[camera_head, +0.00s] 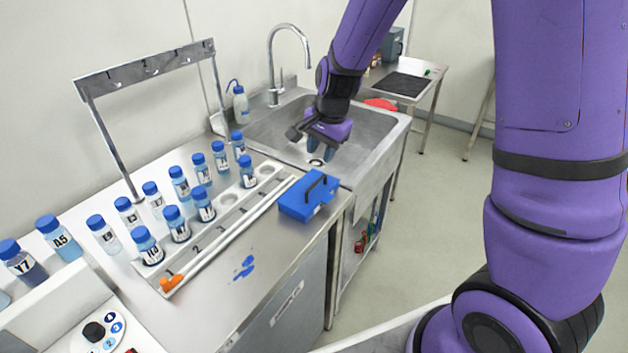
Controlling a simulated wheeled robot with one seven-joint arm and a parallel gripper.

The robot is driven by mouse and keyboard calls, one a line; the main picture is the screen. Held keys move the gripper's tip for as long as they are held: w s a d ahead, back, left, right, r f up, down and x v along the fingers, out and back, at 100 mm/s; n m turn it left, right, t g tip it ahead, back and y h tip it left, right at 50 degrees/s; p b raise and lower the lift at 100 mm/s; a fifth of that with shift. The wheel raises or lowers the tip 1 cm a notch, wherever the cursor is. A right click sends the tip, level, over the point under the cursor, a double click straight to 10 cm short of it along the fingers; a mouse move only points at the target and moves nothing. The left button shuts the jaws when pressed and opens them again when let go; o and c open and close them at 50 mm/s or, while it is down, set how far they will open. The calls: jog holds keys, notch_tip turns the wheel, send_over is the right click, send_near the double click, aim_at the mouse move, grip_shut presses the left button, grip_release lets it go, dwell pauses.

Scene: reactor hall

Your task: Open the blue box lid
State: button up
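The blue box (302,205) sits on the steel counter near its right front corner, beside the sink. Its lid looks closed, and a black handle (315,186) stands up on top. My gripper (321,151) hangs over the sink basin, behind the box and apart from it. Its two bluish fingers point down with a gap between them, and nothing shows in them.
A rack (222,238) with several blue-capped bottles stands left of the box. The sink (372,128) with a tall faucet (272,62) lies behind. Blue stains (244,267) mark the counter. Bare counter lies in front of the box, with open floor to its right.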

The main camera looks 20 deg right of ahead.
aim_at(313, 185)
jog(key=f, duration=0.3)
jog(key=w+f, duration=0.1)
jog(key=f, duration=0.3)
jog(key=a+f, duration=0.1)
jog(key=f, duration=0.2)
jog(key=shift+w+a+f, duration=0.1)
jog(key=shift+w+f, duration=0.1)
jog(key=shift+w, duration=0.15)
grip_shut()
